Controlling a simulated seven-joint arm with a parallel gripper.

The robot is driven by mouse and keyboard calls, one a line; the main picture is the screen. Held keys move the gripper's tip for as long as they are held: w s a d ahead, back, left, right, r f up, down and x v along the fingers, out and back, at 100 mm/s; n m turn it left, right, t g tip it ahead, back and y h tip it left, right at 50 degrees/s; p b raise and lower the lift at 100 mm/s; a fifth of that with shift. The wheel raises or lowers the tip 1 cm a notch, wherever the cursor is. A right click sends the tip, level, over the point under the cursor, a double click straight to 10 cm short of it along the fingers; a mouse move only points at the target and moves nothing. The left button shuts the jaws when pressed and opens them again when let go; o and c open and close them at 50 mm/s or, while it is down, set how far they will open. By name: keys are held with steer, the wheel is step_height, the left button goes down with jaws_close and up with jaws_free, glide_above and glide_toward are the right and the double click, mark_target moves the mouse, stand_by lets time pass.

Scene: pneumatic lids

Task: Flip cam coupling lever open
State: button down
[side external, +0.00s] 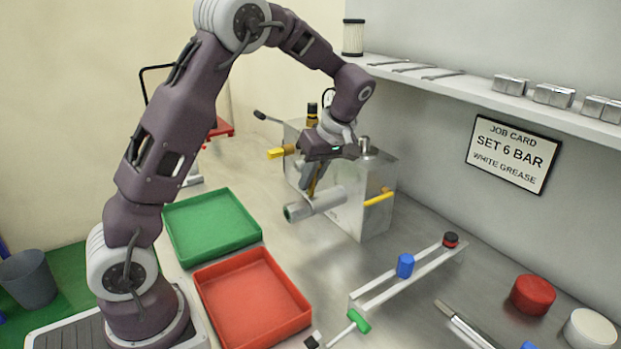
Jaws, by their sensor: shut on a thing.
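My gripper (309,187) points down in front of the metal box (346,214), just above a grey cylindrical coupling (318,202) that sticks out toward the lower left. The coupling's open end has a greenish inside. The fingers are shut on a narrow tan-brown piece at the coupling's top, which appears to be the cam lever; the fingers hide much of it, and its exact angle cannot be told.
A yellow handle (378,199) is on the box's right side and another yellow handle (276,153) at its left. Green (257,238) and red (303,318) trays lie left of the box. A rail (380,297) with a blue part (405,265) stands at front right. A shelf (560,118) runs above.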

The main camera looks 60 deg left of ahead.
steer(key=shift+s+r+t, duration=0.1)
steer(key=shift+s+t, duration=0.2)
steer(key=shift+t, duration=0.7)
steer(key=c, duration=1.5)
jaws_free()
steer(key=v, duration=0.7)
